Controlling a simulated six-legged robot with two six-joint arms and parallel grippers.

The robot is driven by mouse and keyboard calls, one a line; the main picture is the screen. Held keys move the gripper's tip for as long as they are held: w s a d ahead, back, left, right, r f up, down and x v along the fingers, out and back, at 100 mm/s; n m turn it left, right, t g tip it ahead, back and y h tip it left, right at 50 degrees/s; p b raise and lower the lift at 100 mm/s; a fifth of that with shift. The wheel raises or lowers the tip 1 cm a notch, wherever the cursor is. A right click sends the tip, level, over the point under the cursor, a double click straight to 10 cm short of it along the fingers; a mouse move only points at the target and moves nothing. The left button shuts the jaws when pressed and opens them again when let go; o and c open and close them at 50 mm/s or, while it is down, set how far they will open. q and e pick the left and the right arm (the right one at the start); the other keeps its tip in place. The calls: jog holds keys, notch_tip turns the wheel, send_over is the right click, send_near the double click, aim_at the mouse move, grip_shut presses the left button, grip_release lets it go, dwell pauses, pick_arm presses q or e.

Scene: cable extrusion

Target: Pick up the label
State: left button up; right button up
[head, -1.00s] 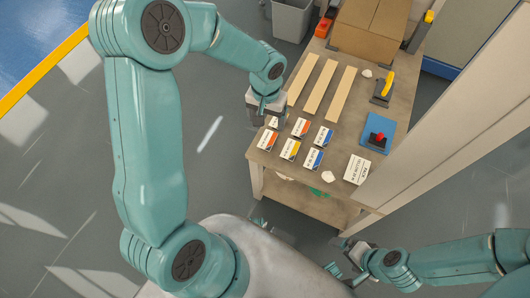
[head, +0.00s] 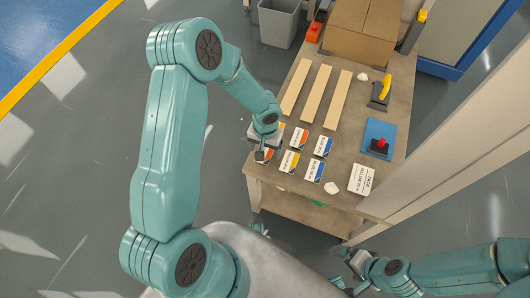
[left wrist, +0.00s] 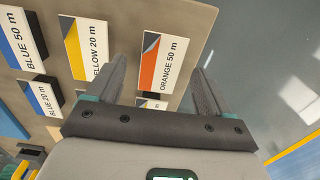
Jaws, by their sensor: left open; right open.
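In the left wrist view an orange label reading "ORANGE 50 m" (left wrist: 161,62) lies between the fingers of my left gripper (left wrist: 158,72), which is open and empty. That gripper (head: 262,150) is over the table's near left corner in the head view, partly covering the orange label (head: 269,156). Nearby are a yellow label (head: 289,161), blue labels (head: 314,170) (head: 323,145) and another orange label (head: 300,138). One more label is partly hidden by the gripper. My right gripper (head: 345,268) is open, low beside the table's near side.
Three wooden strips (head: 314,95), a cardboard box (head: 361,32), a yellow-handled tool (head: 382,92), a blue pad with a red-knobbed device (head: 379,137) and a white card (head: 361,179) are on the table (head: 345,125). A grey bin (head: 279,22) stands behind.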

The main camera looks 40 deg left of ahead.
pick_arm(q)
jog(key=shift+f+b, duration=0.45)
jog(key=shift+b, duration=0.1)
dwell(0.6)
jog(key=c, duration=0.9)
